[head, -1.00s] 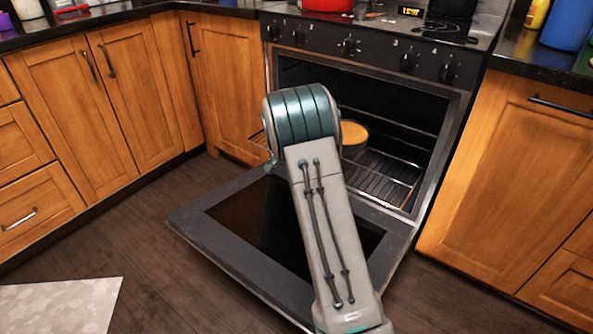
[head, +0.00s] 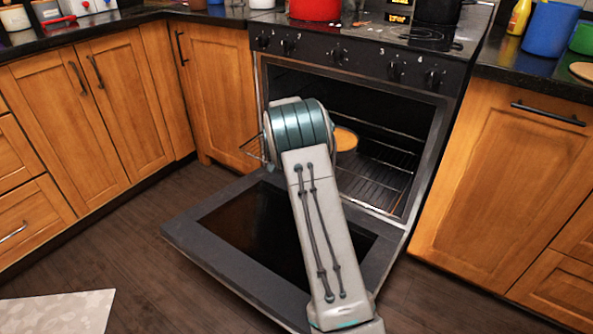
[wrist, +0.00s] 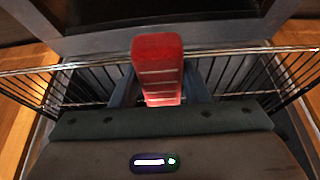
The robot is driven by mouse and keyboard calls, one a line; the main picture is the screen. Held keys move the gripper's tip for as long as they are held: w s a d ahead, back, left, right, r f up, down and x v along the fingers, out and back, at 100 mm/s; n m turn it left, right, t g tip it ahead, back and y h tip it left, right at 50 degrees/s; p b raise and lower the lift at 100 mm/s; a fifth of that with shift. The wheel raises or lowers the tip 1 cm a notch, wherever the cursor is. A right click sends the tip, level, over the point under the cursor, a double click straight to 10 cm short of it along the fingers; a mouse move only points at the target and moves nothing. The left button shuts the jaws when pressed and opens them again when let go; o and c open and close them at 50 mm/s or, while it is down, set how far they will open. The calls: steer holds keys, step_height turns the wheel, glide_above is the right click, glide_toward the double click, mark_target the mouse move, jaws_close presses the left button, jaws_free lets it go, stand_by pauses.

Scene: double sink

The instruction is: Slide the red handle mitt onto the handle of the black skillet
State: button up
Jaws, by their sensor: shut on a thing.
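The red handle mitt (wrist: 158,52), a red block shape with pale stripes, stands out in the wrist view. My gripper (wrist: 160,88) is shut on it, with a blue-grey finger on each side. A wire rack lies behind and around the mitt in that view. In the head view my arm hides the gripper and mitt. A round pan (head: 346,139) with orange-yellow contents sits inside the open oven, partly behind my arm. I cannot tell whether it is the skillet, and no handle shows.
The oven door (head: 205,238) is folded down below my arm. The oven rack (head: 375,185) is partly pulled out at left. A red pot (head: 315,9) and a black pot (head: 437,10) stand on the stove. Wooden cabinets (head: 110,110) flank the oven. Some floor at left is clear.

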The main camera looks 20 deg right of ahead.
steer(key=shift+w+d+p, duration=0.3)
steer(key=shift+w+d, duration=0.25)
steer(key=shift+d, duration=0.25)
steer(key=shift+w+d+p, duration=0.3)
steer(key=shift+w+d, duration=0.2)
steer(key=shift+d, duration=0.3)
steer(key=o, duration=1.2)
